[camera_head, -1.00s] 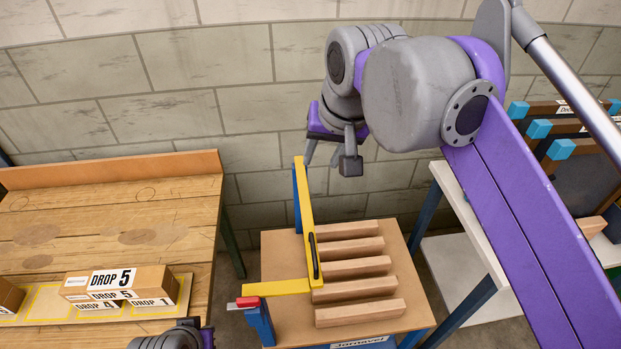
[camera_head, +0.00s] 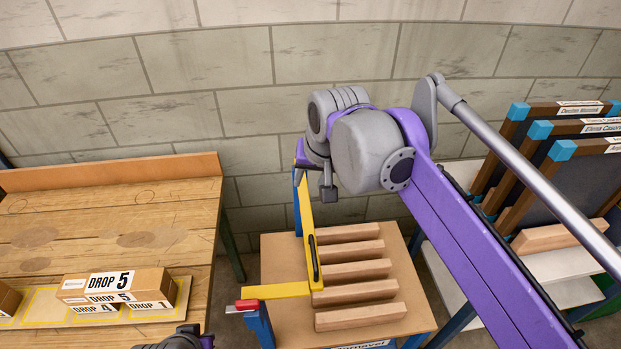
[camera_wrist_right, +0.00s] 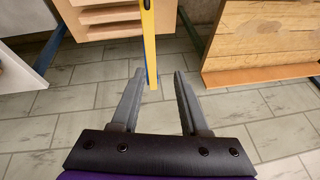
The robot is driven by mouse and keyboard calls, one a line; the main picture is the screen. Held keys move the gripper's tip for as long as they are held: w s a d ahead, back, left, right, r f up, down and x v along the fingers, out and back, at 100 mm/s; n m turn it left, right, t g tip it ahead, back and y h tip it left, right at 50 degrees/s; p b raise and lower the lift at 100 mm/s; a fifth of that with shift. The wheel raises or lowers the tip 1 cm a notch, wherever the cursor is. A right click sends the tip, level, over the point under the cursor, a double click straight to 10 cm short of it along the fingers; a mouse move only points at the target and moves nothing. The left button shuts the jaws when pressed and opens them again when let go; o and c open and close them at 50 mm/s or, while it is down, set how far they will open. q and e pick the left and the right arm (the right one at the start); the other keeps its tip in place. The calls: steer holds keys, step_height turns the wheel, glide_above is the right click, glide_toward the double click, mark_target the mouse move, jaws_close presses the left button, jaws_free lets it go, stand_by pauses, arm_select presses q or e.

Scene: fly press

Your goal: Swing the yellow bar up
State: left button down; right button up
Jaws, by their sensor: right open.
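The yellow bar (camera_head: 308,235) runs from the far blue post (camera_head: 297,215) toward the front along the left ends of several wooden slats. A black handle (camera_head: 314,257) is on its near part. A shorter yellow arm (camera_head: 276,291) joins at its near end and reaches left to a red tip (camera_head: 246,305) above the front blue post (camera_head: 258,326). My right gripper (camera_head: 313,186) is open at the bar's far end. In the right wrist view the end of the yellow bar (camera_wrist_right: 149,45) shows between the open fingers (camera_wrist_right: 159,75); contact cannot be told. My left gripper's fingers are out of frame.
The wooden slats (camera_head: 352,271) lie on a brown board (camera_head: 282,262). A wooden bench (camera_head: 110,235) with labelled boxes (camera_head: 116,284) stands at left. A white table (camera_head: 549,268) with framed boards (camera_head: 553,150) stands at right. A block wall (camera_head: 240,80) closes the back.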

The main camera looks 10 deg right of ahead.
jaws_close()
stand_by(1.4)
